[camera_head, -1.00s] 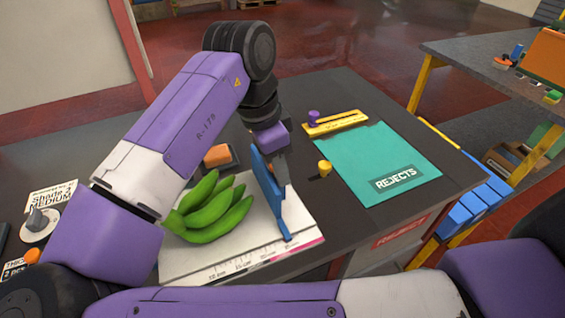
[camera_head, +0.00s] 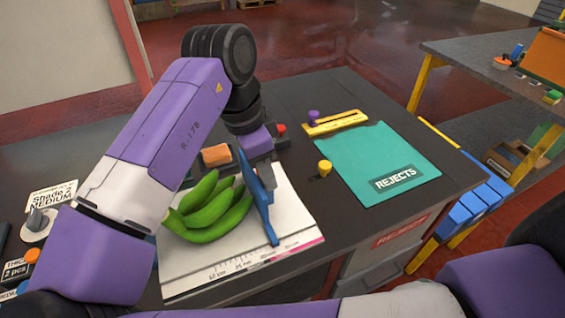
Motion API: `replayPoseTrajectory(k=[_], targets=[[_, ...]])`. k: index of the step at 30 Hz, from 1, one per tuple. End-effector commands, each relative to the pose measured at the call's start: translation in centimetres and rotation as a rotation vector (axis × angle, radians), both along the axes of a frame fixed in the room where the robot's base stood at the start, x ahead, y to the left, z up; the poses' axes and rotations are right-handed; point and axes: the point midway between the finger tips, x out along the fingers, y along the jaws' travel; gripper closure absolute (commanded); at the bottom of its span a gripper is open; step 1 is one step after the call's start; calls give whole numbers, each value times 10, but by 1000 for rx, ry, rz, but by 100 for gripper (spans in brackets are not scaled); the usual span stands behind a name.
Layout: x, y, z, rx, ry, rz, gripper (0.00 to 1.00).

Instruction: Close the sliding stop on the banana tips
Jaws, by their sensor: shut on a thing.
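A bunch of green bananas (camera_head: 208,210) lies on the white measuring board (camera_head: 190,262), tips pointing up and right. The blue sliding stop (camera_head: 258,200) stands upright on the board, just right of the bananas. It looks very close to them; whether it touches the tips I cannot tell. My gripper (camera_head: 266,178) comes down from above and is shut on the stop's upper part. The fingers are partly hidden behind the blue plate. A printed scale runs along the board's front edge.
A teal REJECTS mat (camera_head: 375,160) lies to the right. A yellow slider with a purple knob (camera_head: 335,122) is behind it, and a yellow knob (camera_head: 324,168) is right of the board. An orange block (camera_head: 216,154) sits behind the bananas. Dials and cards stand at the left edge.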

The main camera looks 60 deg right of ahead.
Motion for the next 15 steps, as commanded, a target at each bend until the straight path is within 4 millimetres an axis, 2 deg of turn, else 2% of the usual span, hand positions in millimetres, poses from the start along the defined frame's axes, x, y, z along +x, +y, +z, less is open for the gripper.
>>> replayPoseTrajectory(k=[15], targets=[[9,12,1,-1,-3,2,93]])
